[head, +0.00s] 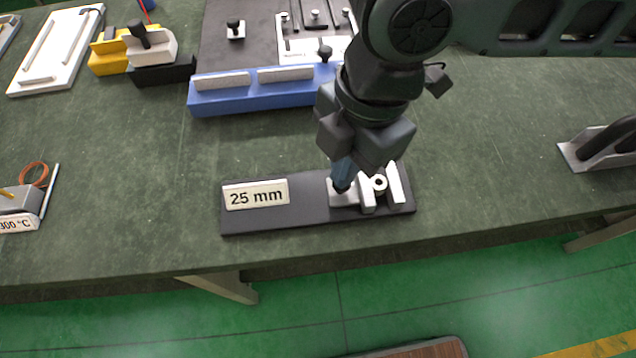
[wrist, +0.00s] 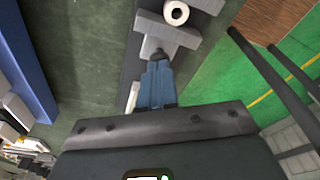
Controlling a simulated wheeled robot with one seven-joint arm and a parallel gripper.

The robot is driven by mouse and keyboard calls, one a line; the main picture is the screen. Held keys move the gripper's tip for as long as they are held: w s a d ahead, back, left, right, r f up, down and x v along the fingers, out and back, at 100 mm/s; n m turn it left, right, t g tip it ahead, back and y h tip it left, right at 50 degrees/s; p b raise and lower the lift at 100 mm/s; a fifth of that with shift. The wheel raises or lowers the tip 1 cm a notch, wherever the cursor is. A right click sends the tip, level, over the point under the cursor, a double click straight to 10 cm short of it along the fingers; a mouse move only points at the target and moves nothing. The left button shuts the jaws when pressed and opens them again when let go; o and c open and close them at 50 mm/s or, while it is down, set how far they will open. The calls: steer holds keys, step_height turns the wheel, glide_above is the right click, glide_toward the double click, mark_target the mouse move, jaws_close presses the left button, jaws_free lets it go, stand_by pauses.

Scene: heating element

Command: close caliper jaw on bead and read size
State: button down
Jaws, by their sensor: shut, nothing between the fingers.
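The caliper (head: 297,220) is a dark base plate near the front edge of the bench, with a white label reading "25 mm" (head: 257,195) at its left. Its light grey sliding jaw (head: 366,196) and fixed jaw (head: 396,184) stand at the right end. The white ring-shaped bead (head: 379,184) sits between them; it also shows in the wrist view (wrist: 176,13). My gripper (head: 342,187) is shut and empty, fingers down at the sliding jaw's left side, by a dark knob. In the wrist view the fingertips (wrist: 157,62) meet at the jaw block; contact is unclear.
A blue fixture (head: 260,94) lies behind the caliper, with a yellow and black block (head: 140,52) further left. A "300 °C" device (head: 18,213) stands at far left, and a handled tool (head: 604,145) at far right. Bench on both sides of the caliper is clear.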

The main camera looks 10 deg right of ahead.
steer(key=shift+s+d+f, duration=0.1)
steer(key=shift+f, duration=0.15)
steer(key=shift+r+p, duration=3.15)
steer(key=shift+r, duration=0.5)
